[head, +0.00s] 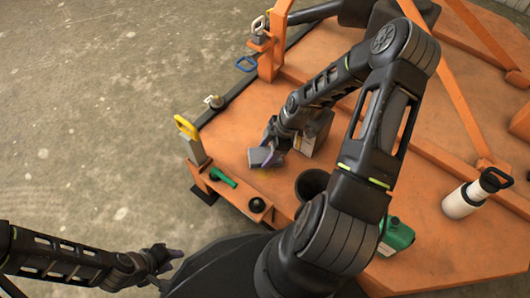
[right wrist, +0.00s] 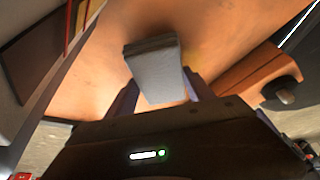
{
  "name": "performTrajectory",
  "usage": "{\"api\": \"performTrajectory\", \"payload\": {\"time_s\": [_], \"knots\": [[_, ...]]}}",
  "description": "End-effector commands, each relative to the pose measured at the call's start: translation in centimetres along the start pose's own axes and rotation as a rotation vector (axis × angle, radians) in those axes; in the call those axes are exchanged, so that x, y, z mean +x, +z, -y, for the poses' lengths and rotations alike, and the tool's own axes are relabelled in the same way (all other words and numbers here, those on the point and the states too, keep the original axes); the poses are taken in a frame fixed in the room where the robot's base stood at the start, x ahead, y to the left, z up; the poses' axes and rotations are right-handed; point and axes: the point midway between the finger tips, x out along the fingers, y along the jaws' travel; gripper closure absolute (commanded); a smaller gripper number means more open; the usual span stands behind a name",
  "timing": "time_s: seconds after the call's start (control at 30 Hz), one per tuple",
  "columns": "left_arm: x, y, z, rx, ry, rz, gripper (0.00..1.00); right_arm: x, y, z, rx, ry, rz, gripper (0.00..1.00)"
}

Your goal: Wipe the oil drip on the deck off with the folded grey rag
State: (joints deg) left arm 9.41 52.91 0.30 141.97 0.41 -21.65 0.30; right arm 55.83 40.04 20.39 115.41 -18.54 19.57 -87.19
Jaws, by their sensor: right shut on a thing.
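The folded grey rag (head: 262,157) is in the jaws of my right gripper (head: 270,149), low over the orange deck (head: 225,140). In the right wrist view the rag (right wrist: 160,78) sticks out from between the fingers, its folded edge away from me. I cannot tell whether it touches the deck. A faint yellowish-brown patch, perhaps the oil drip (right wrist: 198,55), shows beside the rag in the right wrist view; the rag may cover part of it. My left gripper (head: 174,256) hangs off the deck at the lower left; its jaws are unclear.
A grey box (head: 318,132) stands close behind my right gripper, and a dark cup (head: 311,184) stands to its right. A green-handled tool (head: 222,177) lies near the deck edge. A yellow-handled post (head: 189,137), green container (head: 397,236) and white bottle (head: 462,201) stand around.

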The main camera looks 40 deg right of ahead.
Motion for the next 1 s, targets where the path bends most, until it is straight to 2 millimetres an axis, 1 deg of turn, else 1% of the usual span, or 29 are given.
{"api": "performTrajectory", "payload": {"time_s": [0.03, 0.13, 0.43, 0.77, 1.0], "knots": [[0.0, 0.0, 0.0, 0.0, 0.0, 0.0, 0.64, -0.1, 0.3, -0.3, -0.005, 0.009, 0.005, 0.98], [-0.1, 0.0, -0.1, 0.0, 0.0, 0.0, 0.64, -0.3, 0.4, -0.3, -0.004, 0.01, 0.006, 0.98], [-1.0, -0.1, -0.4, 0.0, 0.0, 0.0, 0.64, -0.8, 1.6, 1.1, -0.001, 0.008, 0.007, 0.98], [-0.9, -0.1, -0.3, 0.0, 0.0, 0.0, 0.64, -0.7, 1.4, 1.2, -0.003, 0.006, 0.004, 0.98], [-0.9, -0.1, -0.3, 0.0, 0.0, 0.0, 0.64, -0.1, 0.3, 2.3, -0.005, 0.004, 0.003, 0.98]]}}
